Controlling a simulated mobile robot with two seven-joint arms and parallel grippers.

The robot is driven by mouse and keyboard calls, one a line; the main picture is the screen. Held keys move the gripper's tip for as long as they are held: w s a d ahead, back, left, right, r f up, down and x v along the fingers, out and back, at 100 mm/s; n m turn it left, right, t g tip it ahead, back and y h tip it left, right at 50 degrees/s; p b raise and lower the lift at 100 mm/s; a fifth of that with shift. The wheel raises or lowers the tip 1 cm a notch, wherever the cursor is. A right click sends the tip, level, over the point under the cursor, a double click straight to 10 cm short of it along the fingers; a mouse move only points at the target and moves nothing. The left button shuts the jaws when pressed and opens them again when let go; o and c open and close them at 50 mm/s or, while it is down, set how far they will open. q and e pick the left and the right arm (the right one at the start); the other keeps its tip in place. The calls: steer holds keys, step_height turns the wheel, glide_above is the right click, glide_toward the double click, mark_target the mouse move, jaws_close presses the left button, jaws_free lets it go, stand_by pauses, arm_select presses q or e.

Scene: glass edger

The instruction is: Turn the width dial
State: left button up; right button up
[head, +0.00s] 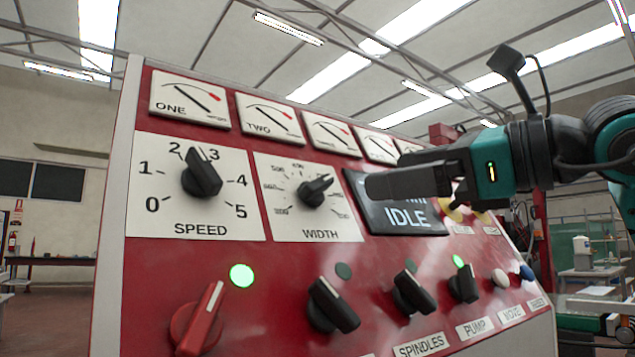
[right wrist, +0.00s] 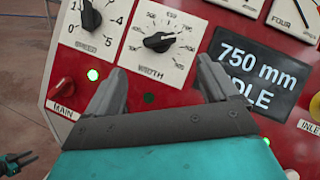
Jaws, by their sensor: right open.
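The width dial (head: 314,191) is a black pointer knob on a white scale plate (head: 345,228) labelled WIDTH, on the red panel. Its pointer aims up and to the right in the head view. In the right wrist view the dial (right wrist: 159,42) lies ahead of and between the fingertips. My right gripper (head: 372,187) comes in from the right in the head view, in front of the display. In the right wrist view its two fingers (right wrist: 162,72) are spread apart with nothing between them, apart from the dial.
The speed dial (head: 202,176) is left of the width dial. The display (head: 410,222) reads IDLE, and 750 mm shows in the wrist view. Several gauges run above, one being gauge ONE (head: 190,99). The red main switch (head: 200,320) and black switches (head: 332,306) sit below.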

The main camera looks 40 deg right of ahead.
mark_target(326, 185)
steer(key=w+p, duration=0.1)
steer(key=w, duration=0.2)
steer(key=w+a+p, duration=0.1)
steer(key=w+p, duration=0.1)
steer(key=w, duration=0.1)
steer(key=w+p, duration=0.2)
steer(key=w, duration=0.1)
steer(key=shift+w+a+r, duration=0.2)
steer(key=shift+w+a, duration=0.1)
steer(key=shift+w+a+f+p, duration=0.1)
steer(key=shift+w+p, duration=0.1)
steer(key=shift+w, duration=0.15)
steer(key=shift+w+a+f+p, duration=0.1)
steer(key=shift+w+p, duration=0.1)
steer(key=shift+w, duration=0.15)
arm_select(q)
steer(key=shift+y, duration=0.4)
steer(key=a+r, duration=0.1)
steer(key=s+a+r, duration=0.1)
steer(key=r, duration=0.1)
steer(key=shift+s+a, duration=0.1)
steer(key=shift+s, duration=0.05)
arm_select(e)
steer(key=shift+d, duration=0.1)
steer(key=c, duration=1.1)
